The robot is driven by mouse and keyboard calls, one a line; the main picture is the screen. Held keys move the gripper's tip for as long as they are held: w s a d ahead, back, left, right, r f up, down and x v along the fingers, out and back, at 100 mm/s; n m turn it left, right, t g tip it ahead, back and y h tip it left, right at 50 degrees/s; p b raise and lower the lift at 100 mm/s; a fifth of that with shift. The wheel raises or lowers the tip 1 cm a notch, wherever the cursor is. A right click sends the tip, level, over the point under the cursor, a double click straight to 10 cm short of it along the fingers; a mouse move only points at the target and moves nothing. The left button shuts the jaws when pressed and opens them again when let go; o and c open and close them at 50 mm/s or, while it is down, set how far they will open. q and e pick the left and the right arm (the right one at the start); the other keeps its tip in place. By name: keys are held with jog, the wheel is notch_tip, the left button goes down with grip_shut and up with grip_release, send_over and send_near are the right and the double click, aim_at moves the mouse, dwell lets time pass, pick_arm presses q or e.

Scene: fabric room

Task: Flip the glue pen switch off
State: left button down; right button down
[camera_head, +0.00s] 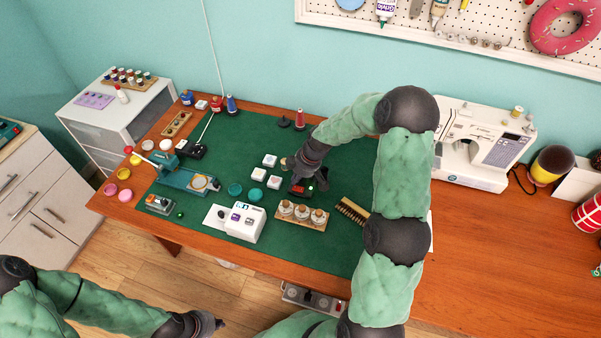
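My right gripper (299,180) reaches down over the mat from the right side. Its fingertips are at a small dark box (301,194) with some red and a lit green spot (310,188). The gripper hides part of this box, and I cannot tell whether it touches it or whether its fingers are open. I cannot tell for sure which item is the glue pen switch. My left gripper (217,324) is low at the front, off the table and above the floor. It is small and dark, and its finger opening cannot be made out.
A sewing machine (478,145) stands right. The wooden table (500,240) is clear at right front.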

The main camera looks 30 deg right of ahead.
aim_at(293, 188)
jog(key=shift+s+d+b+x, duration=0.1)
jog(key=shift+s+b+x, duration=0.05)
jog(key=shift+x, duration=0.6)
jog(key=shift+s+d+b+x, duration=0.1)
jog(key=shift+b+x, duration=0.05)
jog(key=shift+x, duration=0.6)
jog(key=shift+f, duration=0.1)
